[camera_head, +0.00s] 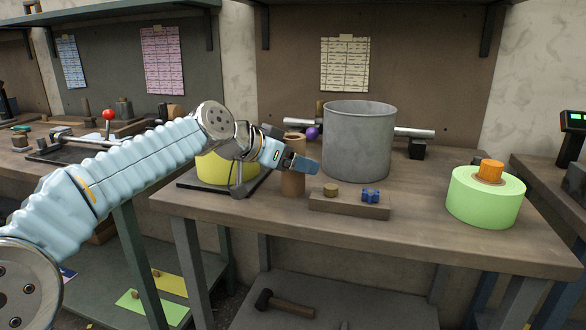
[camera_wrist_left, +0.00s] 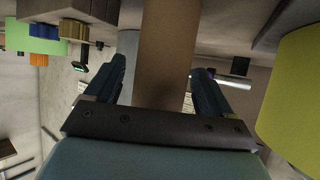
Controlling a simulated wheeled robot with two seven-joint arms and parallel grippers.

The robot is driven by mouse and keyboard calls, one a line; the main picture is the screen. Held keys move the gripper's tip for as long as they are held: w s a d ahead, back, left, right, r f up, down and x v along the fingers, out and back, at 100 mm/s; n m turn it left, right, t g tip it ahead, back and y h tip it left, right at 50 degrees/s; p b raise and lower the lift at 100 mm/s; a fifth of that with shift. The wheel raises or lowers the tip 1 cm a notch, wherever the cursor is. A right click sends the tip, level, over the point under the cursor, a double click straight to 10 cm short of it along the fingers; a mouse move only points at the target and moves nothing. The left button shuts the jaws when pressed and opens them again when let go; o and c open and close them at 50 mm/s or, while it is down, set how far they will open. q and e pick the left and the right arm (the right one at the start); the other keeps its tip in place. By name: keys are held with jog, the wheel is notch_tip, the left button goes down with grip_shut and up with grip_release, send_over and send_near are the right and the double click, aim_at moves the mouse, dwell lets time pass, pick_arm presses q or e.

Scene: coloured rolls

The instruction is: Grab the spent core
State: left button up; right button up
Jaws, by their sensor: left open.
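The spent core looks to be a brown cardboard tube (camera_head: 292,183) standing upright on the workbench, right of the yellow roll (camera_head: 213,170). My left gripper (camera_head: 301,163) is at the tube's upper half and covers part of it in the head view. In the left wrist view the tube (camera_wrist_left: 167,45) shows between the two spread fingers of my left gripper (camera_wrist_left: 160,82), with a finger on each side. Whether either finger touches it I cannot tell. The yellow roll also fills the right side of the wrist view (camera_wrist_left: 295,100). My right gripper is not in view.
A grey metal bin (camera_head: 358,140) stands behind right of the tube. A low wooden block (camera_head: 350,207) with a brass knob and a blue piece lies in front. A green roll (camera_head: 485,198) with an orange core (camera_head: 490,170) stands at the right. Bench space between block and green roll is clear.

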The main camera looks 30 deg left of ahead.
pick_arm(q)
jog(key=c, duration=1.1)
jog(key=shift+r, duration=0.15)
